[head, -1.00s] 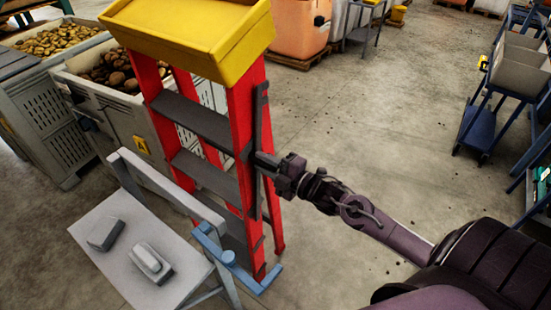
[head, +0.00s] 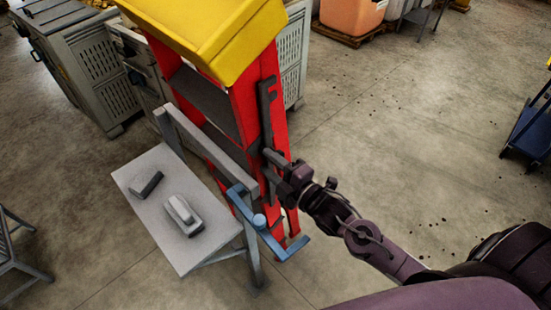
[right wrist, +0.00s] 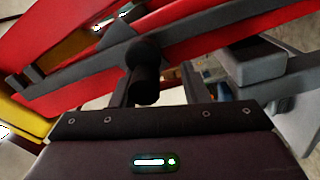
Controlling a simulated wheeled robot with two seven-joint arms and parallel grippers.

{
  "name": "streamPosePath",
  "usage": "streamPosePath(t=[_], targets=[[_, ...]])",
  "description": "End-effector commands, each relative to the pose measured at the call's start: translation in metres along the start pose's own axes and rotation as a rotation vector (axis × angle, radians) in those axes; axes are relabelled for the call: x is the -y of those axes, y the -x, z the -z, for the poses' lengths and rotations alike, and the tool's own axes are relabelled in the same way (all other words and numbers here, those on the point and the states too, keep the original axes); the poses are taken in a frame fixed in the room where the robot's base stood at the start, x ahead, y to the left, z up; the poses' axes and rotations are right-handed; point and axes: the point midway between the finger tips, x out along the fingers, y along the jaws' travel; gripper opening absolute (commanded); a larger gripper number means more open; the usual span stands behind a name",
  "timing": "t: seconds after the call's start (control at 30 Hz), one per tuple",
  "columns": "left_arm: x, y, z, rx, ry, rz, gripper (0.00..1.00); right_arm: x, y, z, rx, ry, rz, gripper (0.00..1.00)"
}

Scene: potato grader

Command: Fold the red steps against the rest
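The red steps (head: 243,108), with a yellow top (head: 215,38) and dark treads, stand upright in the middle of the head view. A dark bar (head: 268,110) runs down their near side. My right gripper (head: 272,160) is beside this bar. In the right wrist view its two fingers stand apart (right wrist: 160,90), with a dark round peg (right wrist: 145,75) between them, nearer one finger. Whether they touch it I cannot tell. The red rail (right wrist: 190,40) crosses above. A grey frame (head: 205,138) with a blue lever (head: 265,222), perhaps the rest, stands beside the steps. My left gripper is out of view.
A grey table (head: 165,225) with two small blocks adjoins the frame. Grey crates (head: 95,75) stand behind on the left. An orange container (head: 352,15) is at the back. A blue cart (head: 530,130) is at the right edge.

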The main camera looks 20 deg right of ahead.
Motion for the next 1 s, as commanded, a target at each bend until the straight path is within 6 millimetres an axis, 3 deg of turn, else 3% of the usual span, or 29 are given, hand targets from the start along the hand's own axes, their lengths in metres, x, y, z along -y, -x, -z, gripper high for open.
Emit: streamPosePath(t=[0.37, 0.8, 1.0], targets=[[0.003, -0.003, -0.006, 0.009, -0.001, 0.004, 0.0, -0.001, 0.006, 0.0, -0.001, 0.002, -0.003, 0.43], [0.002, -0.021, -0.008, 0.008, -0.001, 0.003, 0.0, 0.003, 0.066, 0.003, -0.004, 0.001, 0.004, 0.43], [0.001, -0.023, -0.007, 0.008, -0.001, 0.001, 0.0, 0.002, 0.077, 0.004, -0.004, 0.001, 0.003, 0.43]])
